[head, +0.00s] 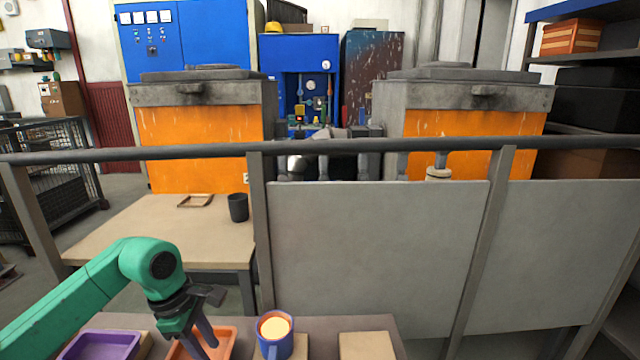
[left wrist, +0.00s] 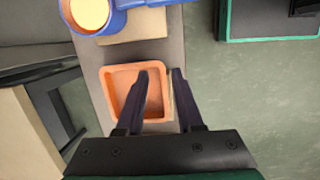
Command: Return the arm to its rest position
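My left arm comes in from the left in the head view, its green forearm bent over the near table (head: 325,326). My left gripper (head: 204,338) points down above the orange tray (head: 228,342). In the left wrist view, the gripper (left wrist: 161,72) shows a gap between its two dark fingers, with nothing held. The orange tray (left wrist: 122,92) lies beneath and beside the fingers in that view and looks empty. My right gripper is not in view.
A blue mug (head: 273,347) with pale yellow contents stands right of the orange tray. A purple tray (head: 100,346) lies left, a bare wooden board (head: 366,346) right. A grey railing (head: 380,141) with panels stands behind; a side table (head: 160,228) holds a dark cup (head: 238,208).

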